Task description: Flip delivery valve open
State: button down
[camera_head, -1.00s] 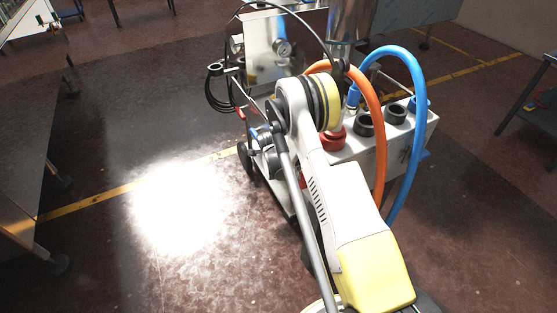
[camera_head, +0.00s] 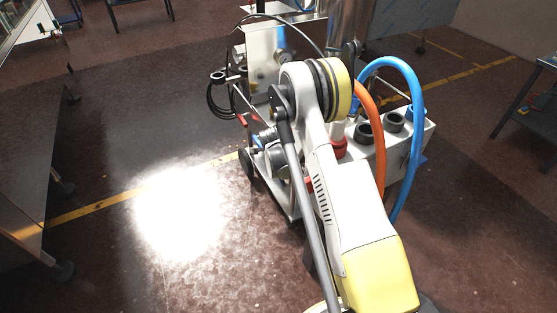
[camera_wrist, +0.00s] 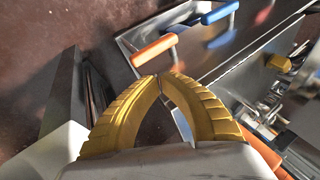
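My gripper (camera_wrist: 161,77) has two yellow ribbed fingers, and their tips meet in the wrist view. Nothing shows held between them. A short orange handle (camera_wrist: 154,50) lies just beyond the tips, at the edge of a shiny metal panel (camera_wrist: 190,45); I cannot tell whether they touch. A blue handle (camera_wrist: 220,13) sits farther up and right. A yellow-orange handle or knob (camera_wrist: 279,63) is at the right. Which of these is the delivery valve is not marked. In the head view my arm hides the gripper and the handles.
The wheeled filler machine (camera_head: 408,140) carries an orange hose (camera_head: 374,120) and a blue hose (camera_head: 417,100). A black cable coil (camera_head: 217,104) hangs at its left. Metal fittings crowd the wrist view's right. Open floor (camera_head: 110,230) lies left of the machine.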

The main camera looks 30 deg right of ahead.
jog(key=v, duration=0.2)
jog(key=s+p+v, duration=0.1)
jog(key=v, duration=0.2)
jog(key=shift+f, duration=0.1)
dwell(0.3)
jog(key=s+a+r+n+y, duration=0.1)
jog(key=s+a+r+n, duration=0.2)
jog(key=r, duration=0.5)
jog(key=s+a+r+n+t, duration=0.1)
jog(key=s+a+r+n, duration=0.15)
jog(key=r, duration=0.55)
jog(key=s+a+r+n+y, duration=0.1)
jog(key=s+a+r+n, duration=0.25)
jog(key=r, duration=0.45)
jog(key=s+a+r+n, duration=0.2)
jog(key=s+n, duration=0.1)
jog(key=s, duration=0.4)
jog(key=s+a+r+n+t+y, duration=0.1)
jog(key=s+n, duration=0.3)
jog(key=s, duration=0.4)
jog(key=s+a+r+n, duration=0.3)
jog(key=s+r, duration=0.1)
jog(key=s, duration=0.3)
jog(key=shift+s+a+n+y, duration=0.15)
jog(key=shift+a+n+y, duration=0.15)
jog(key=shift+n, duration=0.1)
jog(key=shift+r, duration=0.1)
